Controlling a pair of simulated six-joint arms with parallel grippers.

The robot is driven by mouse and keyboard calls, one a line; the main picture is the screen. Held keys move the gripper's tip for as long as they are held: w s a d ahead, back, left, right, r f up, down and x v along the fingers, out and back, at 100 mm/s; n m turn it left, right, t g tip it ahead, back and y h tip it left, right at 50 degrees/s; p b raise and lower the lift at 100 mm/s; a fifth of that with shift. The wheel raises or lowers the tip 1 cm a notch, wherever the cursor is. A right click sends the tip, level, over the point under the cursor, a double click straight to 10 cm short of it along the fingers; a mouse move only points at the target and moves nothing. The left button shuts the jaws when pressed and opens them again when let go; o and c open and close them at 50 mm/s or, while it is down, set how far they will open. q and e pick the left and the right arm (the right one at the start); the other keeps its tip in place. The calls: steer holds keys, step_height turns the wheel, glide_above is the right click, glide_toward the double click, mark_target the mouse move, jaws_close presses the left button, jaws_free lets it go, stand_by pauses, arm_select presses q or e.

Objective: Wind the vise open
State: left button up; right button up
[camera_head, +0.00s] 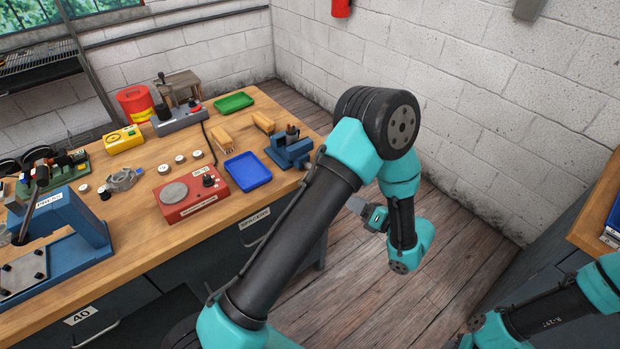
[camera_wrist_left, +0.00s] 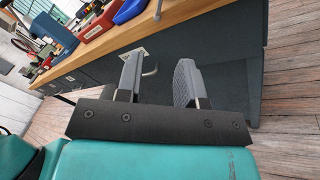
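The small blue vise (camera_head: 288,150) stands at the right end of the wooden bench, near its front corner. A dark part sits in or behind its top; I cannot tell how far its jaws are apart. My left gripper (camera_head: 362,209) is beyond the bench's end, in front of and to the right of the vise, not touching it. The left wrist view shows its two fingers (camera_wrist_left: 158,80) spread apart with nothing between them. A grey rod (camera_wrist_left: 157,9) at the top of that view may be part of the vise. My right gripper is out of view.
A blue tray (camera_head: 247,171) lies left of the vise, with a red box (camera_head: 190,194) beyond it and a blue press (camera_head: 65,225) at far left. The floor (camera_head: 330,290) right of the bench is clear.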

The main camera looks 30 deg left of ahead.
arm_select(q)
steer(key=w+a, duration=0.2)
steer(key=a, duration=1.4)
steer(key=shift+a, duration=0.3)
jaws_close()
